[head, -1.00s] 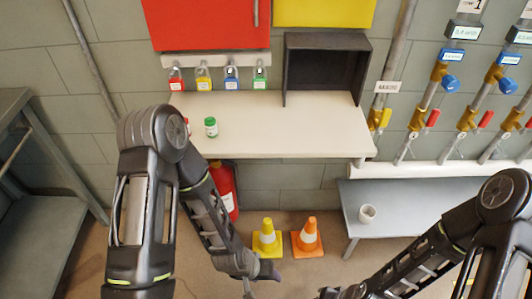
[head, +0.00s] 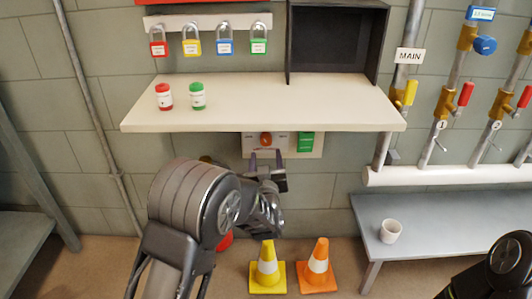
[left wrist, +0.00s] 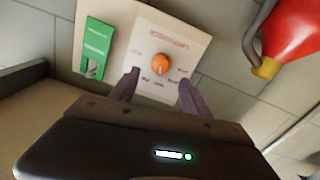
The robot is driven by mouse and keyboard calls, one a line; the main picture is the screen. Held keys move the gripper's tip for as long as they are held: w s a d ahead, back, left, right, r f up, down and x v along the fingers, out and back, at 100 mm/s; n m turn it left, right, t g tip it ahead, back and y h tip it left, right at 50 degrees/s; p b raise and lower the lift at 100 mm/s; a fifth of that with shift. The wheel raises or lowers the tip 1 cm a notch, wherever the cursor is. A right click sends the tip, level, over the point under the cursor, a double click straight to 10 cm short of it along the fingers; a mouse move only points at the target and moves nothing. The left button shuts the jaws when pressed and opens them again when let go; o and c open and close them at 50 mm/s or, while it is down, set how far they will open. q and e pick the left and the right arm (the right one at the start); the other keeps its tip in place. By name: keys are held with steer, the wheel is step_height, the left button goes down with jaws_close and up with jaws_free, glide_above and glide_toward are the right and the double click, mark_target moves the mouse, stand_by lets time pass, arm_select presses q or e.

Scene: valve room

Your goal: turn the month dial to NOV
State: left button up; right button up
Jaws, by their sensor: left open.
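The month dial is an orange-red knob (head: 266,139) on a pale wall panel (head: 250,152) under the shelf. In the left wrist view the dial (left wrist: 161,63) sits on the tilted pale panel (left wrist: 185,45), with small labels around it that are too blurred to read. I cannot tell which month it points to. My left gripper (head: 267,158) is just in front of the panel. In the left wrist view its open fingers (left wrist: 158,78) stand either side of the dial's lower part, seemingly short of it, with nothing between them. My right gripper is out of view.
A green plate (head: 306,142) is beside the dial. The shelf (head: 340,115) overhangs the panel. A red extinguisher (left wrist: 290,35) is close by in the left wrist view. Yellow (head: 267,268) and orange (head: 317,267) cones stand below. A bench (head: 430,225) with a cup (head: 391,231) is at the right.

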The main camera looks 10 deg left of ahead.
mark_target(266, 143)
arm_select(q)
steer(key=b+x, duration=0.2)
steer(key=x, duration=0.4)
steer(key=shift+w+f, duration=0.15)
steer(key=shift+w, duration=0.1)
steer(key=shift+w+a, duration=0.2)
steer(key=shift+w, duration=0.45)
jaws_close()
